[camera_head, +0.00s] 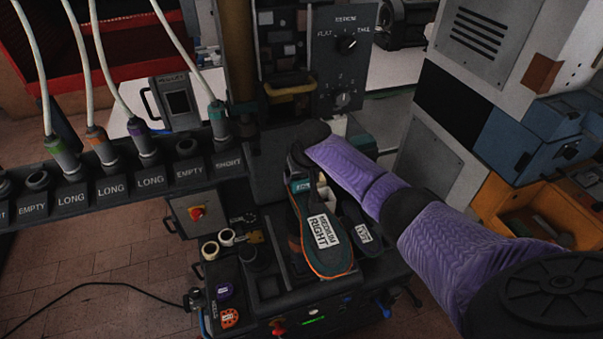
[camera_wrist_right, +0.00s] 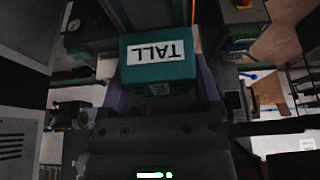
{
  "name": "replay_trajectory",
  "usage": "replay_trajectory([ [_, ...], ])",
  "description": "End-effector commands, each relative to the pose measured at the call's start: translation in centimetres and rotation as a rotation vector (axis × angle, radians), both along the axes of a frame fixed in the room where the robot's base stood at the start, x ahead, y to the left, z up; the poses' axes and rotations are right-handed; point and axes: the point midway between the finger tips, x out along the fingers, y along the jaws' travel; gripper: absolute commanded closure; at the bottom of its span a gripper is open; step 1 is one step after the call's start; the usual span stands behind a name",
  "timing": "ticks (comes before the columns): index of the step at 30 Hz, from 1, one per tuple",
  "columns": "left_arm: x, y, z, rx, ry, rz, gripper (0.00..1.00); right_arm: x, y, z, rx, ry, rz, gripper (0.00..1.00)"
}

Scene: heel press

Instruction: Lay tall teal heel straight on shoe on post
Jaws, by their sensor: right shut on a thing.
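The teal heel (camera_wrist_right: 158,77) with a white TALL label, upside down in the right wrist view, is held between the fingers of my right gripper (camera_wrist_right: 158,105). In the head view my right gripper (camera_head: 298,160) is at the far end of the shoe, partly hidden by my wrist. The shoe (camera_head: 313,262) shows a teal sole with orange edge and a MEDIUM RIGHT label, on the press. A small teal part with a white label (camera_head: 301,186) shows at its far end. I cannot tell whether heel and shoe touch. The post is hidden. My left gripper is not in view.
A dark rack (camera_head: 110,190) with labelled holders and hoses runs along the left. A grey panel (camera_head: 344,60) with knobs stands behind the press. Orange and blue bins (camera_head: 525,205) are at the right. Tape rolls (camera_head: 218,243) sit left of the shoe.

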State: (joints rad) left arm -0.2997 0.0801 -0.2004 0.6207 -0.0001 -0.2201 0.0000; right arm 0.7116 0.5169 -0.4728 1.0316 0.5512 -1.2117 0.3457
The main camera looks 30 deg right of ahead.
Motion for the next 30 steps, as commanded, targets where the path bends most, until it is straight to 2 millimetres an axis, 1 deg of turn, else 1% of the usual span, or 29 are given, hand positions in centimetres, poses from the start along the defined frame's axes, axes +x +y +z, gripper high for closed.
replay_trajectory([
  [16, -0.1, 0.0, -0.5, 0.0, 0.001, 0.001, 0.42, 0.0, 0.0, -0.9, -0.001, 0.0, 0.0, 0.84],
  [17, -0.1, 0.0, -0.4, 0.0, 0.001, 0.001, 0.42, 0.0, 0.0, -0.9, -0.001, 0.0, 0.0, 0.14],
  [18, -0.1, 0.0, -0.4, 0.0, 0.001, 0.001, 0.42, 0.0, 0.0, -0.8, -0.001, 0.0, 0.0, 0.06],
  [19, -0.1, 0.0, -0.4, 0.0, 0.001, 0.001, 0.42, 0.0, 0.0, -0.8, -0.001, 0.0, 0.0, 0.0],
  [26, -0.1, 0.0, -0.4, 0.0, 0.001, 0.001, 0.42, 0.0, 0.0, -0.8, 0.0, 0.001, 0.0, 0.0],
  [29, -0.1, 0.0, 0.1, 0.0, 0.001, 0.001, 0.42, -0.3, 0.1, 0.1, 0.0, -0.002, 0.0, 0.0],
  [30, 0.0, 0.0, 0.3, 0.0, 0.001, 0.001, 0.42, -0.5, 0.1, 0.7, 0.0, -0.001, 0.001, 0.0],
])
